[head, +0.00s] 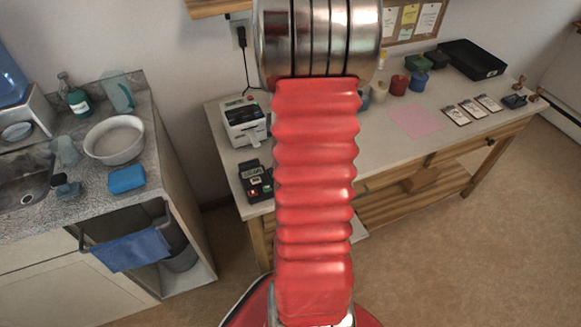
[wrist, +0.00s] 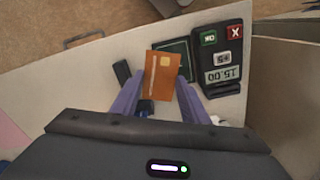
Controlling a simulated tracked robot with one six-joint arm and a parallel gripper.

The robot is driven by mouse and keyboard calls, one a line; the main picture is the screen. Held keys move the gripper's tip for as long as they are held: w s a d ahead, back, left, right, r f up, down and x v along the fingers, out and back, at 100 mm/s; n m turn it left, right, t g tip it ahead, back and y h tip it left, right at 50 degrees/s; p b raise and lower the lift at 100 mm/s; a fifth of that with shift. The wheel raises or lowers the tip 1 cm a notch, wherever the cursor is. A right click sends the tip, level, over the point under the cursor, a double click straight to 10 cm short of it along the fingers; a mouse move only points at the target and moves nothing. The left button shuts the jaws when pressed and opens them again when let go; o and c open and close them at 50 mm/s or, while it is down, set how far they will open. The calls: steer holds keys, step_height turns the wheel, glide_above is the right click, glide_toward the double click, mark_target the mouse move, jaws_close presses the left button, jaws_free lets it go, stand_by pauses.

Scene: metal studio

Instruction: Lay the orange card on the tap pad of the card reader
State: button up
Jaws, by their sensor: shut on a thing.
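My gripper (wrist: 160,82) shows in the wrist view as two purple fingers, shut on the orange card (wrist: 163,72). The card sticks out past the fingertips, with a gold chip and a pale stripe facing the camera. The dark tap pad (wrist: 184,47) with a green edge lies beyond and partly behind the card; I cannot tell whether they touch. The black card reader (wrist: 223,62), with green OK and red X keys and a display of 15.00, is just right of the card. In the head view the reader (head: 256,182) shows left of my arm, which hides the gripper and card.
The reader is near the front left of the table (head: 415,152). A white printer-like machine (head: 243,121) stands behind it. A small black object (wrist: 122,72) lies left of the card. A pink sheet (head: 415,120) and several pots are farther right.

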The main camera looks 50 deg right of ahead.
steer(key=shift+f, duration=0.75)
steer(key=shift+f, duration=1.85)
steer(key=o, duration=1.1)
steer(key=shift+f, duration=0.1)
step_height(320, 180, up, 12)
steer(key=shift+r, duration=0.15)
